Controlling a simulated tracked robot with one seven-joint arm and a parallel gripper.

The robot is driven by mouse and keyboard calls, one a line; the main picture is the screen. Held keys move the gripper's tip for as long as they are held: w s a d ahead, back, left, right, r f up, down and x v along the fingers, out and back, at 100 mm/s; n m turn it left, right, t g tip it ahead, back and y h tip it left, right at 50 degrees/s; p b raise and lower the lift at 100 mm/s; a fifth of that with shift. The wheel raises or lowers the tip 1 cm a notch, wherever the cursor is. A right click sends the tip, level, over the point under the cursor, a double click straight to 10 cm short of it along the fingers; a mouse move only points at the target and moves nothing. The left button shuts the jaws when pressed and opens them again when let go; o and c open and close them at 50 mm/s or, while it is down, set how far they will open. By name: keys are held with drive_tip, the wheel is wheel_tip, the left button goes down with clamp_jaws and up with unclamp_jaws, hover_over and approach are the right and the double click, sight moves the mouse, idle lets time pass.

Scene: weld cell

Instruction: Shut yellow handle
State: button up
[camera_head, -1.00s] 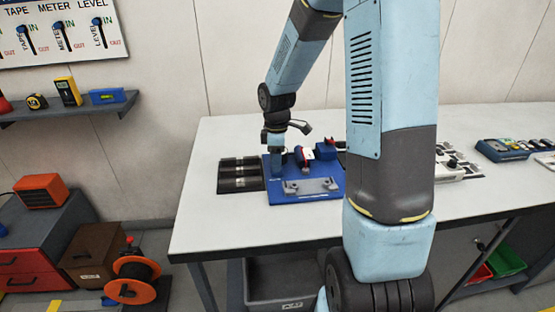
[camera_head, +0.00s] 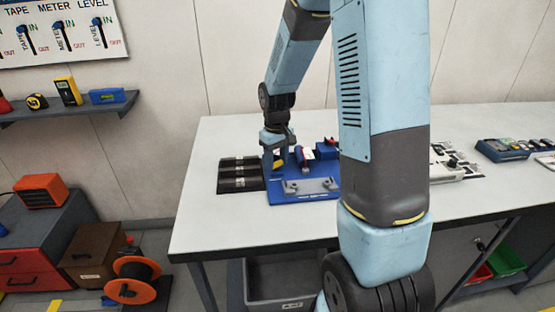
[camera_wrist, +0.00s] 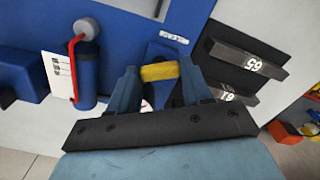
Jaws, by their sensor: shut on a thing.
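The yellow handle (camera_wrist: 159,72) shows in the wrist view, between the fingertips of my gripper (camera_wrist: 160,80). My gripper is shut on it, with one blue-grey finger on each side. In the head view the handle (camera_head: 278,163) is a small yellow patch beside my gripper (camera_head: 273,160), at the left part of the blue fixture plate (camera_head: 300,198). The handle's base and its clamp are mostly hidden behind my fingers and wrist.
A blue cylinder (camera_wrist: 88,75) with a red hose stands on the plate, left of my gripper in the wrist view. Black blocks (camera_head: 238,175) lie just left of the plate. A grey bracket (camera_head: 310,186) sits on the plate's front. The white table (camera_head: 215,230) is clear in front.

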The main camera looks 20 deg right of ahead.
sight(276, 162)
drive_tip(key=m, duration=0.5)
drive_tip(key=shift+m, duration=0.3)
idle(0.4)
drive_tip(key=o, duration=0.8)
drive_tip(key=shift+r, duration=0.15)
wheel_tip(276, 162, up, 14)
drive_tip(key=shift+f, duration=0.25)
